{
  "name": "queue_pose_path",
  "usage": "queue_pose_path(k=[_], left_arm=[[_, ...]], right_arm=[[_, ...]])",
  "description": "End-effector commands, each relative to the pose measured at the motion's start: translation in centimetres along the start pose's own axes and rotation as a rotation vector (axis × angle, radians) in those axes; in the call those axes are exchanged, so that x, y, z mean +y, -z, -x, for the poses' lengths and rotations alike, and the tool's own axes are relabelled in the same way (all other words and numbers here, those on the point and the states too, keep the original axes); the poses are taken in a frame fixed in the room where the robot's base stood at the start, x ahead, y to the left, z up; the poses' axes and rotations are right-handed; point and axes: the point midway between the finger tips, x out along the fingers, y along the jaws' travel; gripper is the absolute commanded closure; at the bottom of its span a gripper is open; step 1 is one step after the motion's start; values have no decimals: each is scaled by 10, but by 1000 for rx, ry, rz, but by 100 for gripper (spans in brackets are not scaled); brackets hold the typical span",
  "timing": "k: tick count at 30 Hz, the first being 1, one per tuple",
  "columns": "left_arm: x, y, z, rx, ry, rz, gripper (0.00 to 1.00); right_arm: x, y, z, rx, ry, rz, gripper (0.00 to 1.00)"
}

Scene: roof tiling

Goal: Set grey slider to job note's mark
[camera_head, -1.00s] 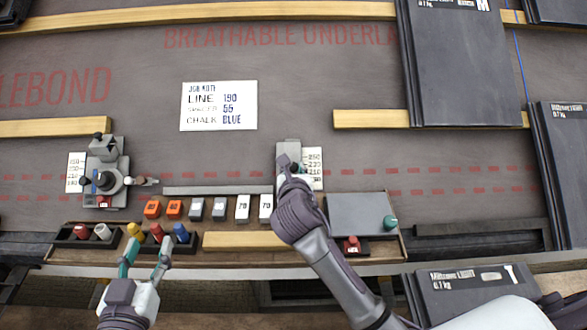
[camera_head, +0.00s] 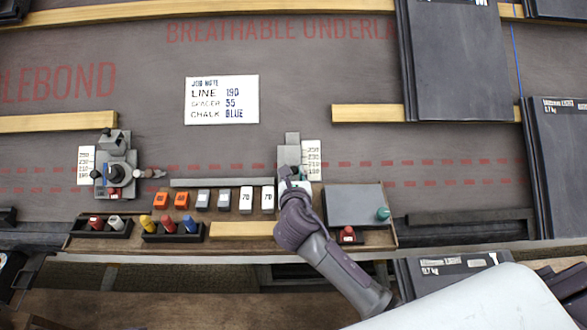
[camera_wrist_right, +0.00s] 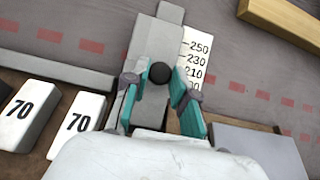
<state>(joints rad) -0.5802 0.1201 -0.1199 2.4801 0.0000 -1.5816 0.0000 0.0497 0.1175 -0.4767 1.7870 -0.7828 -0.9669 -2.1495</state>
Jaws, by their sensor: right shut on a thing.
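The white job note (camera_head: 222,100) on the underlay reads LINE 190, SPACER 55, CHALK BLUE. The grey slider (camera_head: 289,156) lies beside a white scale (camera_head: 311,160) marked 250, 230, 210 and a lowest mark. In the right wrist view the grey slider (camera_wrist_right: 150,45) carries a round black knob (camera_wrist_right: 159,72). My right gripper (camera_head: 291,181) is shut on that knob; its teal fingers stand on either side of it. The right finger partly covers the scale's (camera_wrist_right: 196,58) lowest label, so I cannot tell the exact setting. My left gripper is out of view.
A second gauge (camera_head: 116,170) with its own scale stands at left. The bench holds orange, grey and white 70 blocks (camera_head: 245,200), coloured chalks (camera_head: 168,224) and a grey pad (camera_head: 353,205). Dark tiles (camera_head: 460,62) lie at right. Underlay above the slider is clear.

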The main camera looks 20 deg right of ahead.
Motion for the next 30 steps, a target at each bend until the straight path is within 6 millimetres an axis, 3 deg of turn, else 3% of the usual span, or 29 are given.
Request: queue_pose_path(k=[7, 8, 12, 23, 30], left_arm=[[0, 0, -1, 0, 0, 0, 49], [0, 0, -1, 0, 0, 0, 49], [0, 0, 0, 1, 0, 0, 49], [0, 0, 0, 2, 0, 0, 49], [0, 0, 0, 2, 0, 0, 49]], right_arm=[[0, 8, 1, 14, 1, 3, 100], [0, 8, 1, 15, 1, 3, 71], [0, 6, 1, 12, 1, 2, 50], [0, 4, 5, 8, 0, 2, 50], [1, 4, 45, 9, -2, 1, 50]])
